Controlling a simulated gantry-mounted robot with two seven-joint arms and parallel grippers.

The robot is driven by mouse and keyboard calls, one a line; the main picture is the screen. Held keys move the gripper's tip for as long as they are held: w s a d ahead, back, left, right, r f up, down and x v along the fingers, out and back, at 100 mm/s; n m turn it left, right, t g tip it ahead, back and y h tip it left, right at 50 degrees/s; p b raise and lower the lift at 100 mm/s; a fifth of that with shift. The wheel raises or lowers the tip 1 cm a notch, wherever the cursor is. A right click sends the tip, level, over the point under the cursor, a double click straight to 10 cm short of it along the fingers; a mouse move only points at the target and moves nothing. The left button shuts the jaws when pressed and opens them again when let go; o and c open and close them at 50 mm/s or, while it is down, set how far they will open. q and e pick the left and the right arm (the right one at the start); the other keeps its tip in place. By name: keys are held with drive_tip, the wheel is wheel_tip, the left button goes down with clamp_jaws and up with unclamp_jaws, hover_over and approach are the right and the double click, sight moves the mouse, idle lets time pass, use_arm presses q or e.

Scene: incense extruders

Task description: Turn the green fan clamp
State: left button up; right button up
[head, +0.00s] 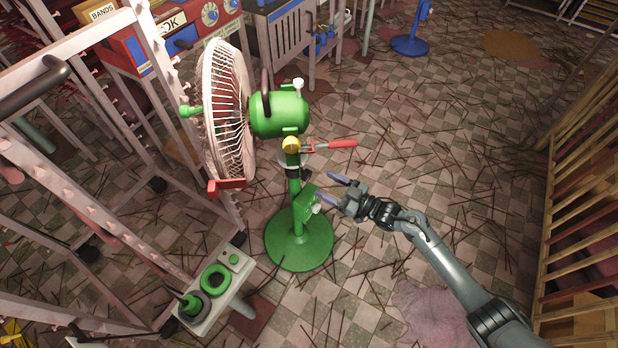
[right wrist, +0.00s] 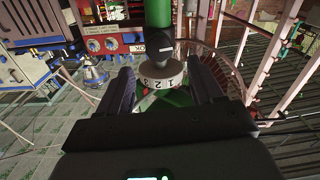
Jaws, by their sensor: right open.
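The green fan (head: 280,112) stands on a round green base (head: 300,245), its white cage facing left. A lever with a red handle (head: 340,144) sticks out to the right from its post, below the motor and beside a yellow knob (head: 291,144); I take this lever to be the clamp. My right gripper (head: 325,188) is open and empty, to the right of the post and below the red handle, apart from it. In the right wrist view, the green post (right wrist: 158,14) and a white numbered ring (right wrist: 161,76) show beyond the two fingers. My left gripper is not in view.
A pale metal rack (head: 75,195) stands left of the fan. A control box (head: 214,290) with green buttons lies by the base. A wooden slatted rack (head: 575,190) stands at the right. A blue stand (head: 410,43) is farther back. Thin sticks litter the tiled floor.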

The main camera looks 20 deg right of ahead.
sight(309, 176)
drive_tip(key=b+x, duration=0.2)
drive_tip(key=x, duration=0.5)
drive_tip(key=shift+b, duration=0.4)
drive_tip(key=shift+s, duration=0.1)
drive_tip(key=shift+c, duration=0.5)
drive_tip(key=c, duration=1)
